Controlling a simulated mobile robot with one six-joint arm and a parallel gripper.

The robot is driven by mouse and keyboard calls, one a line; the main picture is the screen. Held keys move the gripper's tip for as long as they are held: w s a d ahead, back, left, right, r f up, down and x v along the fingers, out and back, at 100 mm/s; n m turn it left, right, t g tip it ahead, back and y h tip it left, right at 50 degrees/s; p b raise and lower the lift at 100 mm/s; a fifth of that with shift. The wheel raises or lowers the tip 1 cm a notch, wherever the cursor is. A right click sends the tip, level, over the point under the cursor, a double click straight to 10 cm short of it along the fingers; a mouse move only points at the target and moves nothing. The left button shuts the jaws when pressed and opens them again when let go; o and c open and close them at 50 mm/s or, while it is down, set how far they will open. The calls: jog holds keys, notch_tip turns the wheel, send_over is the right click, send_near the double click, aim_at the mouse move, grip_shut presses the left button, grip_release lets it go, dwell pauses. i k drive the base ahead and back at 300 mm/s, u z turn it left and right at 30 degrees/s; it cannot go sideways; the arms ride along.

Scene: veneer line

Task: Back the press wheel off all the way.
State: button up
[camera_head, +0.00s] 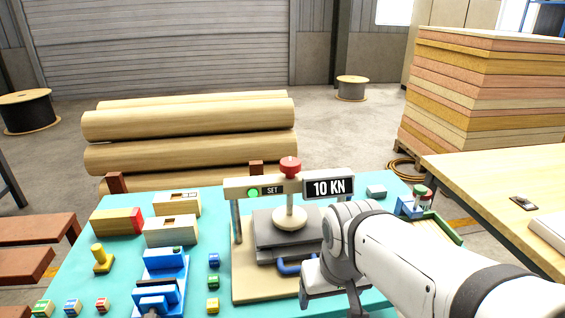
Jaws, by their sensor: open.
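The press (237,222) stands on the teal bench top, a beige frame with two posts and a crossbeam. Its press wheel (290,166), a red knob, sits on top of the crossbeam. Below it, a round pale pressing foot (289,219) rests on or just above a grey stack of plates (262,238). A green lamp marked SET and a display reading 10 KN (329,187) are on the crossbeam. My gripper (327,302) is open, low in front of the press to the right, apart from the wheel. My arm partly hides it and the press's right side.
A blue handle (292,265) sticks out at the stack's front. Left are wooden blocks (170,231), a blue clamp-like fixture (160,285) and several small coloured blocks. A green-and-blue tray holding a red-and-green piece (421,197) is at right. Space above the wheel looks clear.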

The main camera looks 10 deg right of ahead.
aim_at(291, 166)
jog(key=z, duration=1.75)
jog(key=k, duration=1.35)
jog(key=u, duration=1.05)
jog(key=i, duration=1)
jog(key=u, duration=0.1)
